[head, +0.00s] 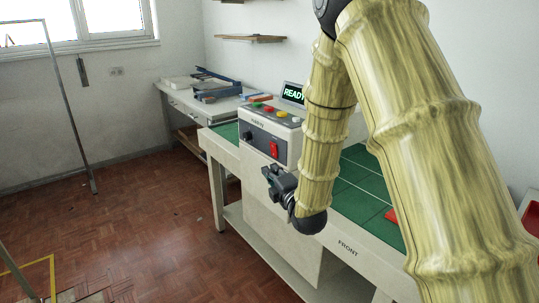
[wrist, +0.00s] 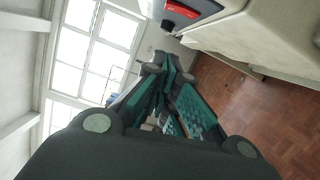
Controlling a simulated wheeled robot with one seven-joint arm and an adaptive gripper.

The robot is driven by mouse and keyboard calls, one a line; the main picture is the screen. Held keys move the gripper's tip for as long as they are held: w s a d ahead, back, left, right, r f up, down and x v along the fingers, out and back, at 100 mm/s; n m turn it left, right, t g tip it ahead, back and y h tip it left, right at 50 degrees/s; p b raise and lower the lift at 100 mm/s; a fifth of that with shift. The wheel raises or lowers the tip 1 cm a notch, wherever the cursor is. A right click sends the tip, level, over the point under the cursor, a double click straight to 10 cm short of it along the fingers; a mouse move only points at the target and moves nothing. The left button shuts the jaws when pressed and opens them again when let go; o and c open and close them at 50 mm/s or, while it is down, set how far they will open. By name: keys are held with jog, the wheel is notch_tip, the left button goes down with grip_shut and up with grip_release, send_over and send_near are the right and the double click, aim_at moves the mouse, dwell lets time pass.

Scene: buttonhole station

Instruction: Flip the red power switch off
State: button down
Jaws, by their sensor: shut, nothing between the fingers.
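The red power switch (head: 274,149) is on the front face of the grey control box (head: 258,137), right of a black knob (head: 248,136). It also shows at the top of the wrist view (wrist: 182,9), cut by the frame edge. I cannot tell which way its rocker is set. The box's display (head: 293,93) reads READY in green. My gripper (head: 268,176) is shut and empty, in front of the box and a little below the switch in the head view. In the wrist view its closed fingers (wrist: 168,68) lie below the switch, and it appears apart from the box.
The box stands on a green-topped table (head: 362,183) marked FRONT, with a red item (head: 391,215) farther right. Several coloured buttons (head: 269,109) are on the box top. A side table (head: 186,98) with trays stands behind.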

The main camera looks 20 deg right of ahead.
aim_at(273, 150)
jog(key=shift+w, duration=0.1)
jog(key=w+d+p, duration=0.1)
jog(key=w+d, duration=0.1)
jog(key=w, duration=0.9)
jog(key=shift+d+r+p, duration=0.35)
jog(key=shift+p, duration=0.05)
